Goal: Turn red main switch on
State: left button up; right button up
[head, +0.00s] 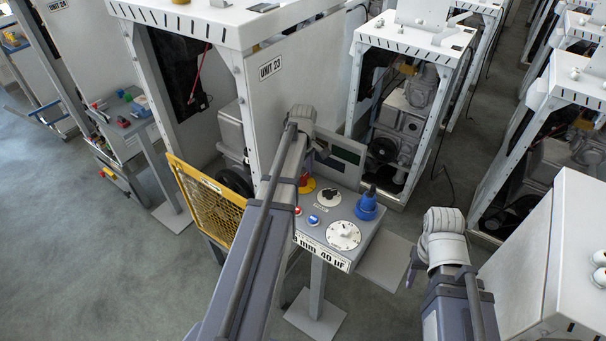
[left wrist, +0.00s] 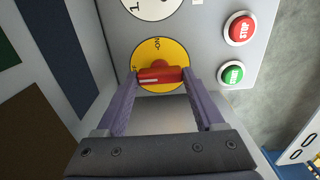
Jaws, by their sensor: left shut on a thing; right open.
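The red main switch (left wrist: 160,75) is a red handle on a yellow disc (left wrist: 162,52) on the grey console. In the left wrist view its handle lies crosswise, with a white mark toward its left end. The ON lettering is above it, and partly covered lettering is at the left. My left gripper (left wrist: 163,77) is shut on the handle, one finger at each end. In the head view the red switch (head: 304,180) shows beside my left arm, and that gripper is mostly hidden. My right gripper (head: 411,276) is open and empty, right of the console.
A red button (left wrist: 240,28) and a green button (left wrist: 232,73) sit beside the switch. The console (head: 352,250) also bears a white dial (head: 343,235), a black knob (head: 328,197) and a blue part (head: 367,205). A yellow mesh guard (head: 208,208) stands left of it.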

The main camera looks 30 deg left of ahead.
pick_arm(q)
jog(key=c, duration=0.6)
jog(key=shift+m, duration=0.4)
jog(key=m, duration=0.8)
jog(key=shift+m, duration=0.3)
jog(key=m, duration=0.4)
jog(key=shift+m, duration=2.5)
